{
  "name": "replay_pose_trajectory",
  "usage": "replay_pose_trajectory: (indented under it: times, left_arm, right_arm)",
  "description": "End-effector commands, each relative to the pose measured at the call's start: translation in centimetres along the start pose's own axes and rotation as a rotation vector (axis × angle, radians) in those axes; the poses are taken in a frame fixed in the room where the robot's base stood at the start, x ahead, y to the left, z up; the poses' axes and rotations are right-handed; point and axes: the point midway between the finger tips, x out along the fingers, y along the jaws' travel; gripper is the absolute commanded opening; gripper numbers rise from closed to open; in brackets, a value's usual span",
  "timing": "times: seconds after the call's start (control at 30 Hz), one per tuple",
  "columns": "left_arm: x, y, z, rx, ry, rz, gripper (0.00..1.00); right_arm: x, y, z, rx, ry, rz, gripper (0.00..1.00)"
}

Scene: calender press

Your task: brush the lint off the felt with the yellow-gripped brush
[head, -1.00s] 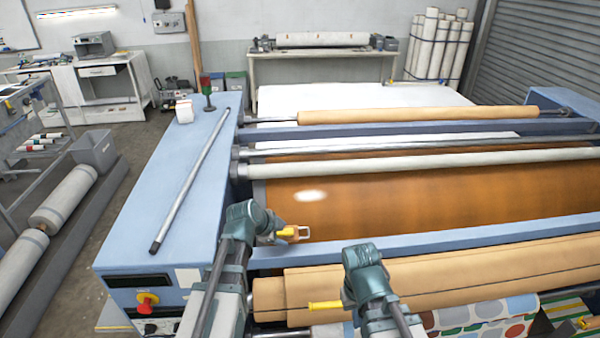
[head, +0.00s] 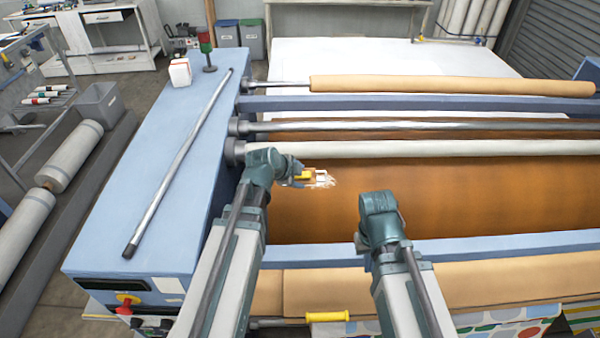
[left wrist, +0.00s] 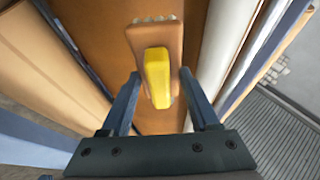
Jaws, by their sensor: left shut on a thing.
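The brown-orange felt (head: 450,200) stretches across the press between the rollers and the blue front beam. A pale lint patch (head: 331,181) shows on its left part. My left gripper (head: 303,175) is over the felt, shut on the yellow grip of the brush, whose front end overlaps the lint patch in the head view. In the left wrist view, the yellow grip (left wrist: 157,78) sits between the fingers, with the wooden brush block (left wrist: 150,38) beyond it and pale bristles at its far edge. Whether the bristles touch the felt is unclear. My right gripper is hidden behind its arm.
The white roller (head: 420,149) and steel bar (head: 420,125) run behind the felt. The blue front beam (head: 490,245) borders it in front. A loose steel rod (head: 180,160) lies on the blue side housing (head: 125,210). A yellow handle (head: 327,317) is below the beam.

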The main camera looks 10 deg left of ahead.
Motion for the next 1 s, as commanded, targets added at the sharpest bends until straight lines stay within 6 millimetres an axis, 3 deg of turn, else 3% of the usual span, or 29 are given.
replay_pose_trajectory:
  times: [0.7, 1.0]
  left_arm:
    - [5.3, 0.1, 2.2, -0.001, 0.0, 0.0, 0.17]
    - [5.5, 0.0, 2.3, -0.001, 0.0, 0.0, 0.17]
  right_arm:
    - [4.7, -0.4, -0.4, 0.004, 0.002, 0.0, 0.0]
    - [4.8, -0.4, -0.4, 0.005, 0.002, 0.0, 0.0]
